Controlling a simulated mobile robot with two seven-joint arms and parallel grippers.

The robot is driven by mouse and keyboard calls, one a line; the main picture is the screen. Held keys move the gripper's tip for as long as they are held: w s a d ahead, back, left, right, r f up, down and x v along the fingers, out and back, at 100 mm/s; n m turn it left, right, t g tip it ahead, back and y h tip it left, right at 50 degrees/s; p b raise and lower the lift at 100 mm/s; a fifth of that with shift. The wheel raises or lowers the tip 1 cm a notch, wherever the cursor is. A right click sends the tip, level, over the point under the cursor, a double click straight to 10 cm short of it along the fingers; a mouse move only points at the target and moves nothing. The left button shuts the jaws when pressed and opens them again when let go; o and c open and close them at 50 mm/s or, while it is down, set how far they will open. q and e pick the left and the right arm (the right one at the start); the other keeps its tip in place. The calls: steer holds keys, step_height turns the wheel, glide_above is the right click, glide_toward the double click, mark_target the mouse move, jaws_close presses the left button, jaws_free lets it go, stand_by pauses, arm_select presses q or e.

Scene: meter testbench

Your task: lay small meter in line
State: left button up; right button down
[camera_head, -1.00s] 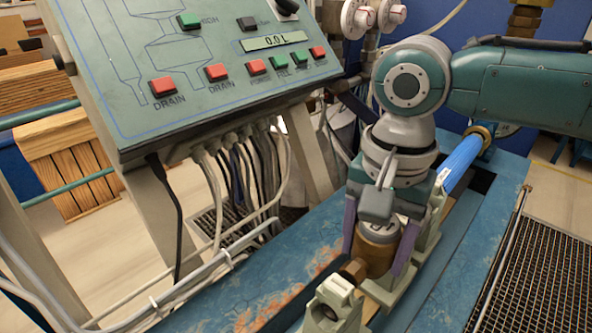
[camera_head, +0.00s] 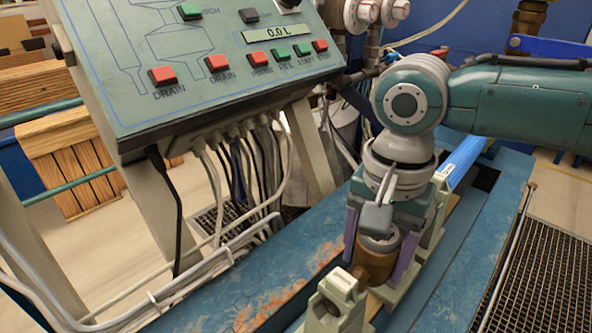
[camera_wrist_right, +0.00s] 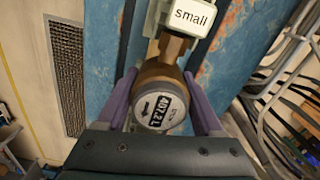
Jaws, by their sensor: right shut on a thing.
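The small meter (camera_head: 378,262) is a brass body with a round grey top. In the right wrist view its dial (camera_wrist_right: 160,110) reads 407.2 L. My right gripper (camera_head: 377,250) is shut on the meter, with one purple finger on each side of it. The meter is upright, over the line on the blue bench. A pale green holder (camera_head: 336,304) stands at its near end; it carries a label "small" (camera_wrist_right: 193,16) in the wrist view. Whether the meter rests on its supports cannot be told. My left gripper is not in view.
A sloping control panel (camera_head: 200,60) with red and green buttons and a 0.0 L display stands at the left. Cables hang below it. A blue pipe (camera_head: 462,160) lies behind my gripper. A floor grating (camera_head: 535,265) is at the right.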

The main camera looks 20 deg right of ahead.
stand_by(0.4)
steer(key=shift+f, duration=0.25)
stand_by(0.4)
jaws_free()
step_height(320, 180, up, 3)
steer(key=p, duration=0.4)
steer(key=shift+r, duration=0.2)
step_height(320, 180, up, 6)
steer(key=p, duration=0.8)
steer(key=shift+r, duration=0.2)
